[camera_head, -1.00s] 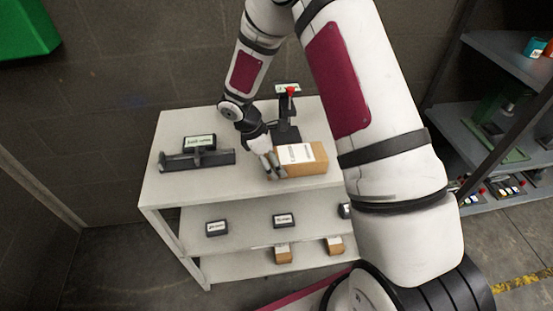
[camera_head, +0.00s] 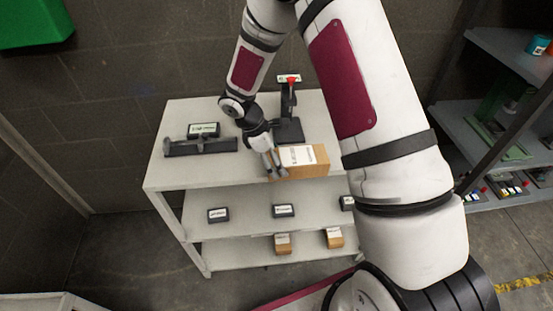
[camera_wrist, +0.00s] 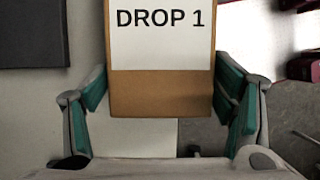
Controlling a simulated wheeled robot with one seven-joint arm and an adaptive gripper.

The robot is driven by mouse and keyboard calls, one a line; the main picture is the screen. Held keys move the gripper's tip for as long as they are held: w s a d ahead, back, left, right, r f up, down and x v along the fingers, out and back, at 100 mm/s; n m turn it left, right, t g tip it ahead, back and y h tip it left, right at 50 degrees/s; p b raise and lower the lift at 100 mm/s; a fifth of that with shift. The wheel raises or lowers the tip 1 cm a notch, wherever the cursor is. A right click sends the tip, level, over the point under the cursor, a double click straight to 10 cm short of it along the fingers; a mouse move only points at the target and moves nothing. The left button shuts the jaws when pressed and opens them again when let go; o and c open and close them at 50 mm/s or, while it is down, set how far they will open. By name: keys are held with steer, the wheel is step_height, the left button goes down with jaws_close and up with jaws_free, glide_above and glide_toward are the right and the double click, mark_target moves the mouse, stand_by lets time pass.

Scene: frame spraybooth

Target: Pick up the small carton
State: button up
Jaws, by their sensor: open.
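A brown carton (camera_head: 318,170) with a white label on top sits near the front edge of the white rack's top shelf (camera_head: 215,176). In the wrist view the carton (camera_wrist: 160,96) carries a label reading "DROP 1". My gripper (camera_head: 276,173) is at the carton's left front side in the head view. In the wrist view my gripper (camera_wrist: 160,88) is open, with one green-padded finger on each side of the carton's near end. Small gaps show beside the carton. The carton's lower part is hidden.
A dark stand with a red top (camera_head: 289,128) is behind the carton. A dark holder (camera_head: 200,147) lies at the left of the top shelf. Two more brown cartons (camera_head: 283,245) (camera_head: 334,238) are on the bottom shelf. A dark shelving unit (camera_head: 470,130) stands at right.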

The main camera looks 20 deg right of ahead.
steer(key=shift+o, duration=0.6)
steer(key=v, duration=1.2)
